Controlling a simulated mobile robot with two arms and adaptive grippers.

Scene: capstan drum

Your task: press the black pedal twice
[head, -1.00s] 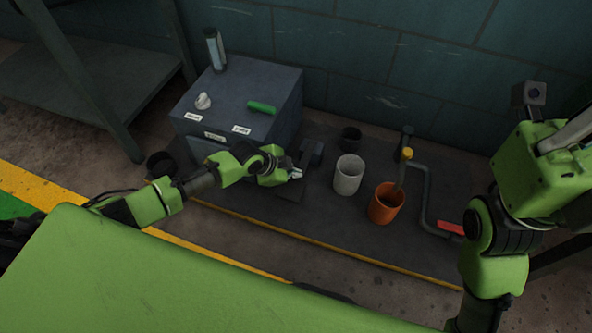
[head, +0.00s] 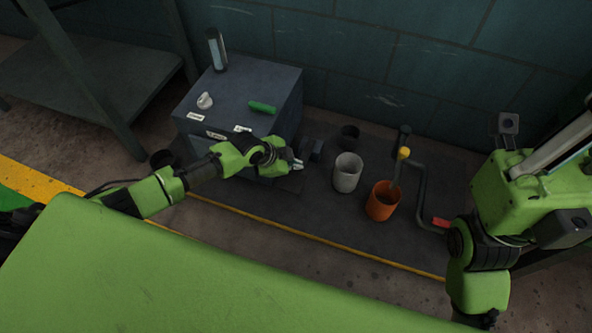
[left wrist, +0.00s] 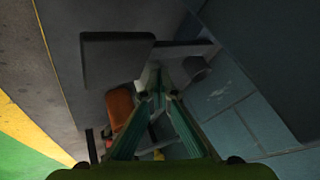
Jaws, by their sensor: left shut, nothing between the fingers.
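The black pedal appears as a dark flat plate in the left wrist view (left wrist: 112,60), with a bar running from its right side. In the head view its plate (head: 291,184) is low on the dark mat, partly hidden under my left gripper (head: 298,165). A dark block (head: 313,150) stands just behind the gripper. My left gripper is shut and empty, its fingertips (left wrist: 157,95) close together. It appears above the plate; I cannot tell whether it touches. My right arm is at the right edge of the head view; its fingers do not show.
Open mat lies in front.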

